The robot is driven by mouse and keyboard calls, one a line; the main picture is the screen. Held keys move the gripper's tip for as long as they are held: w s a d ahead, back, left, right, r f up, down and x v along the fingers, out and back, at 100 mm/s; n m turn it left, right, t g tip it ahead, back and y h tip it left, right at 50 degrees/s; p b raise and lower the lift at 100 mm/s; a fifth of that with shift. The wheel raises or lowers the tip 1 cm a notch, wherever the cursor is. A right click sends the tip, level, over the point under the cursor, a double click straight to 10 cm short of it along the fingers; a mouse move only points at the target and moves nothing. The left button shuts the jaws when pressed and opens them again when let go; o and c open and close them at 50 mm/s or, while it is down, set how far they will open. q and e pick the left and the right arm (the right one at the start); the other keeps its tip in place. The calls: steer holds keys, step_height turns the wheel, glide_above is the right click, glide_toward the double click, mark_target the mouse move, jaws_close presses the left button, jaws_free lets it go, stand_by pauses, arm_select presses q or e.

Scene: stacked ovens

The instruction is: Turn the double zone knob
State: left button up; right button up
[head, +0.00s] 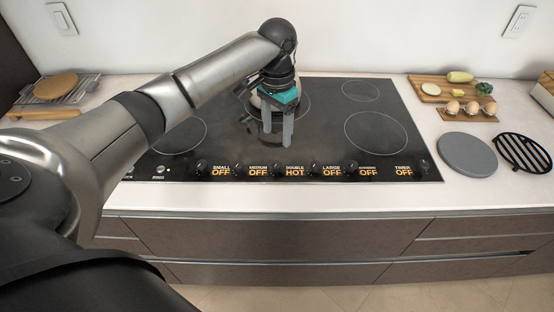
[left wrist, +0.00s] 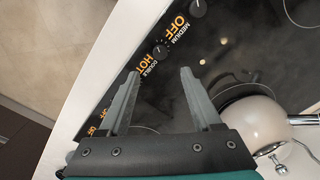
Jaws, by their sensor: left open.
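The double zone knob (head: 276,168) is a small black knob on the front strip of the black cooktop (head: 330,130). The orange display (head: 294,171) beside it reads DOUBLE HOT. In the left wrist view the knob (left wrist: 160,50) shows just beyond the fingertips, between the DOUBLE and MEDIUM labels. My left gripper (head: 276,143) is open and empty above the cooktop, behind the knob in the head view. The left wrist view shows its spread fingers (left wrist: 159,73) pointing toward the knob, with no clear contact. My right gripper is in neither view.
A pale, shiny kettle (left wrist: 250,122) stands on the cooktop close beside my left gripper. The medium knob (left wrist: 197,8) and other knobs line the front strip; their displays read OFF. A grey round plate (head: 467,153) and black trivet (head: 522,153) lie at right. The front counter edge is clear.

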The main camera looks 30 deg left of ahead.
mark_target(277, 163)
arm_select(q)
step_height(277, 163, down, 11)
steer(key=shift+r+b, duration=0.2)
steer(key=shift+b, duration=0.5)
jaws_close()
